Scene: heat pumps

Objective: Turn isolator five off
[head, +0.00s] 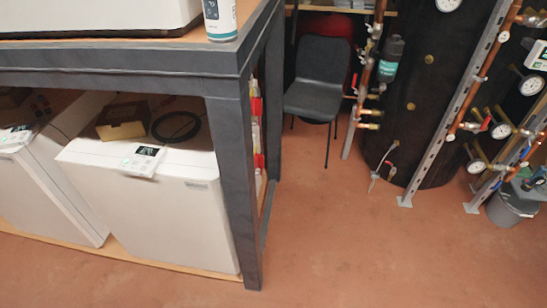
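No isolator that I can identify as number five shows in the head view. Red and yellow fittings (257,125) show at the side of the dark frame, behind its corner post, but they are too small and partly hidden to tell what they are. Neither of my grippers is in view.
A dark metal rack (236,150) holds white heat pump units (150,190) on the left. A black chair (318,82) stands behind it. A black tank (428,100) with copper pipes and gauges stands at the right. The reddish floor (340,235) is clear in front.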

